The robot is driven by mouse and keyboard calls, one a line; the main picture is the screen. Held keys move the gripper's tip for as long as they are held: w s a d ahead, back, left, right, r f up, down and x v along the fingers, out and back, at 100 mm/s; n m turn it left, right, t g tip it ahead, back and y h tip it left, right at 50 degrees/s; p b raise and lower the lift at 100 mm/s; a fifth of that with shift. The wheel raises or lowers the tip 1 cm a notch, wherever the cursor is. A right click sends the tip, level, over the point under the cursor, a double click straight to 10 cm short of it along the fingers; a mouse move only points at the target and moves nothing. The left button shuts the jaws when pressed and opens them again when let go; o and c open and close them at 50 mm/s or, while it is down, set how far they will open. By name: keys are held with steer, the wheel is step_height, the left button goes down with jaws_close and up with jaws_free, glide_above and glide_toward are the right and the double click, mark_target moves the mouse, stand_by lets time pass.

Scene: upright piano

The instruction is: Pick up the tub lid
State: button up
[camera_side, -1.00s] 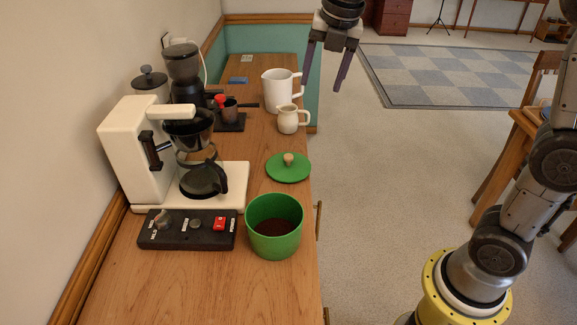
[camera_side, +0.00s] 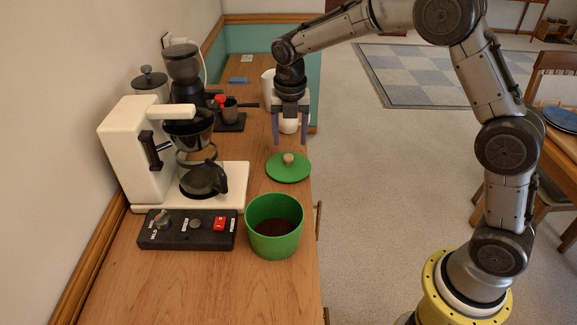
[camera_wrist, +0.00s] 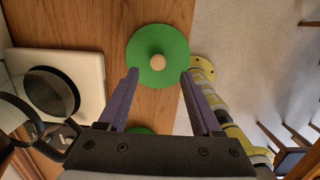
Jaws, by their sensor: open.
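The tub lid (camera_side: 289,168) is a flat green disc with a pale wooden knob, lying on the wooden counter behind the green tub (camera_side: 273,226), which holds dark brown grounds. The lid also shows in the wrist view (camera_wrist: 158,54), with its round knob facing up. My gripper (camera_side: 290,140) points down above the counter, near the lid and apart from it, its two dark purple fingers spread and empty. In the wrist view my gripper (camera_wrist: 158,76) has the knob roughly centred between its fingers, just beyond the tips.
A white coffee maker (camera_side: 150,150) with a glass carafe and a black control panel (camera_side: 187,230) stand left. The counter's right edge runs close beside the lid.

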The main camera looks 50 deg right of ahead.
mark_target(288, 155)
steer(key=shift+w+f, duration=0.15)
steer(key=shift+f, duration=1.3)
steer(key=shift+w+f, duration=0.1)
steer(key=shift+f, duration=1.3)
jaws_close()
